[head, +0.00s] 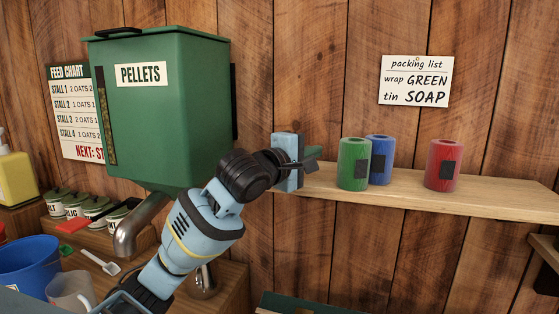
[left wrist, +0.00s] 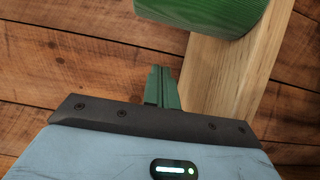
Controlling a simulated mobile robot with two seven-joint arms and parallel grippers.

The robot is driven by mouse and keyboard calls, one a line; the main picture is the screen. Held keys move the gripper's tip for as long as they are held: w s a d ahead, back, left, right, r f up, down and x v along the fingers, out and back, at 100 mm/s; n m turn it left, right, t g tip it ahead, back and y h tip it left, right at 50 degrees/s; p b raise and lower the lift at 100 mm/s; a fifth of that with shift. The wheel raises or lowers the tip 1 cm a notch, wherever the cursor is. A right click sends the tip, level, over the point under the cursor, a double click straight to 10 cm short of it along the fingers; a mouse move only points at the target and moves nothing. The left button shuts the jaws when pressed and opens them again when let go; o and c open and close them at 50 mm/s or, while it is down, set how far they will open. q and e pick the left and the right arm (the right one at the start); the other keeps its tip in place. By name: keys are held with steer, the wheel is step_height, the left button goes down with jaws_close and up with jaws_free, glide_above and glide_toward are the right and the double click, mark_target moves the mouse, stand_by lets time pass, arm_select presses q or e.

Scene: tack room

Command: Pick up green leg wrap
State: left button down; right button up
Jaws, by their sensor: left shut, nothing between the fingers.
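The green leg wrap (head: 353,165) is a green roll with a dark patch, standing upright on the wooden shelf (head: 450,196). Part of its green side also shows at the top of the left wrist view (left wrist: 205,12). My left gripper (head: 312,158) is just left of the wrap at about its height, apart from it. Its fingers (left wrist: 162,88) are shut and empty. My right gripper is not in view.
A blue roll (head: 380,160) stands close behind and right of the green one. A red roll (head: 444,165) stands farther right. A packing list (head: 415,80) hangs above. The green pellets bin (head: 165,110) is left of my arm. Shelf space right of the red roll is free.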

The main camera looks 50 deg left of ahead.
arm_select(q)
steer(key=s+d, duration=0.1)
steer(key=s, duration=0.7)
steer(key=shift+s, duration=0.2)
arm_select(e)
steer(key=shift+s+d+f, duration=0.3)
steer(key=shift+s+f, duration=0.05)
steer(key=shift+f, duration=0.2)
